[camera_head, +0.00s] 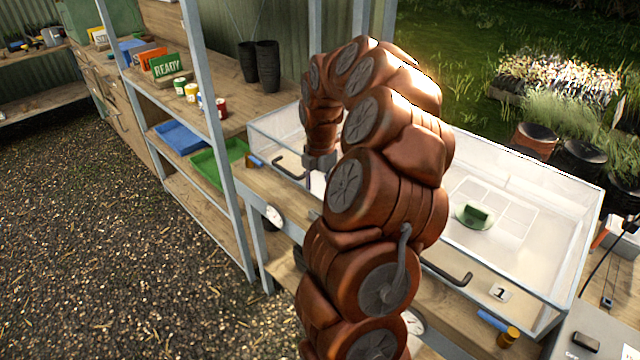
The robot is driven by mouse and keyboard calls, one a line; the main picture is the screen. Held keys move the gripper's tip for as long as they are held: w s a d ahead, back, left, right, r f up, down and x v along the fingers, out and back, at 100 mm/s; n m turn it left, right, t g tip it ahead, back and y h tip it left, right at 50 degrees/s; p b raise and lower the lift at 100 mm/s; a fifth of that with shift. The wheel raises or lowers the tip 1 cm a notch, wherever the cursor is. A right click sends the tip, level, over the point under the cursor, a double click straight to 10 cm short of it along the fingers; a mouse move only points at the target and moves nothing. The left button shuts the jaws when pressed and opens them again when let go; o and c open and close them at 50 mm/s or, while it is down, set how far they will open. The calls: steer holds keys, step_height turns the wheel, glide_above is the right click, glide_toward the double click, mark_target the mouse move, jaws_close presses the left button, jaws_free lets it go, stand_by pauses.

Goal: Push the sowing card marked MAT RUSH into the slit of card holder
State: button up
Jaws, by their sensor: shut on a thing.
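My gripper (319,163) points down at the near left part of the clear-walled case, partly behind my own arm. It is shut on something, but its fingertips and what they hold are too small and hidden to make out. No card with MAT RUSH readable on it shows. A green card marked READY (166,66) stands upright on the upper shelf at the left, beside an orange card (151,58). A small green block (478,213) sits on a round pale green base (463,218) inside the case; I cannot tell whether it is a card holder.
The clear-walled case (571,232) stands on a wooden bench, with dark handles (447,273) in front. A metal shelf post (216,120) rises left of my arm. Small tins (191,91), black pots (266,66) and a green tray (206,168) fill the shelves. Gravel floor at left is clear.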

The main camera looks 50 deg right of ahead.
steer(key=b, duration=0.1)
glide_above(319, 214)
steer(key=shift+s+f, duration=0.15)
steer(key=shift+f, duration=2.05)
steer(key=shift+f+b, duration=0.55)
steer(key=shift+f, duration=0.4)
steer(key=shift+f+b, duration=0.45)
stand_by(0.3)
steer(key=shift+o, duration=0.2)
steer(key=shift+f+b, duration=0.3)
steer(key=shift+f, duration=0.25)
stand_by(0.8)
steer(key=o, duration=0.8)
steer(key=shift+o, duration=1.4)
steer(key=shift+o, duration=0.4)
steer(key=shift+r, duration=0.1)
steer(key=shift+o, duration=0.7)
